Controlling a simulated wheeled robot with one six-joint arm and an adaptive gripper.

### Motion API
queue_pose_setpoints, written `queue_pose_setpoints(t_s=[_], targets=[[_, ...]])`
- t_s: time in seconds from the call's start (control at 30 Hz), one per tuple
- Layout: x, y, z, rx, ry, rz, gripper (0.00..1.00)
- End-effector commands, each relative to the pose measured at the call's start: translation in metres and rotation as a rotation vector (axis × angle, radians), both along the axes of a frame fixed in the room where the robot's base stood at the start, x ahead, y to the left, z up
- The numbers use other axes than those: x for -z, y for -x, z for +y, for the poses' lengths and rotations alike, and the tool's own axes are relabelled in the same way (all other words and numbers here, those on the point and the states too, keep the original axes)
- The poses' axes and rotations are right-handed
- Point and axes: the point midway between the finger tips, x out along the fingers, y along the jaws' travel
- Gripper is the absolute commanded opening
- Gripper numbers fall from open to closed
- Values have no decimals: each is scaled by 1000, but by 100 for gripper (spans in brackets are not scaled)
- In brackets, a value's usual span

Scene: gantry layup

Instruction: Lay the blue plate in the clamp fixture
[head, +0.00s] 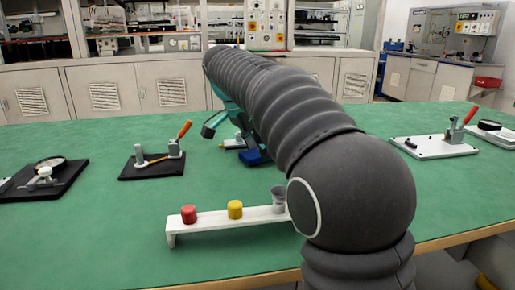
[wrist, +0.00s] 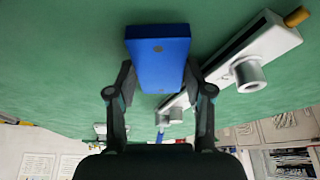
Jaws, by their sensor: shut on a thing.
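The blue plate (wrist: 158,62) is a flat block with small dark holes in its face. It is between the two fingers of my gripper (wrist: 158,92), which is shut on it. In the head view the blue plate (head: 256,157) shows low over the green table, partly hidden by my arm. I cannot tell whether it touches the table. A clamp on a black base with an orange handle (head: 152,166) stands left of it. Another clamp on a white base with a red handle (head: 440,146) stands far right. I cannot tell which is the clamp fixture.
A long pale part with grey cylinders (wrist: 262,50) lies close to the plate. A white rack (head: 215,222) with red and yellow pieces and a grey cup stands in front. A black-based device (head: 45,180) is at left. Green table between them is clear.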

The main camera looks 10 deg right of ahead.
Motion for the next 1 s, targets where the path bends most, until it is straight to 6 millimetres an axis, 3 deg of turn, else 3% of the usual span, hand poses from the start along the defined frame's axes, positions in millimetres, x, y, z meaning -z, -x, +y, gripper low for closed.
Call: queue_pose_setpoints(t_s=[0.17, 0.2, 0.27, 0.7, 1.0], targets=[[4, 0, 0, 0, 0, 0, 2], [3, 0, 0, 0, 0, 0, 61], [3, 0, 0, 0, 0, 0, 76], [-5, 0, 2, -1, 0, 0, 77], [-55, 7, 21, -3, -1, -2, 77]])
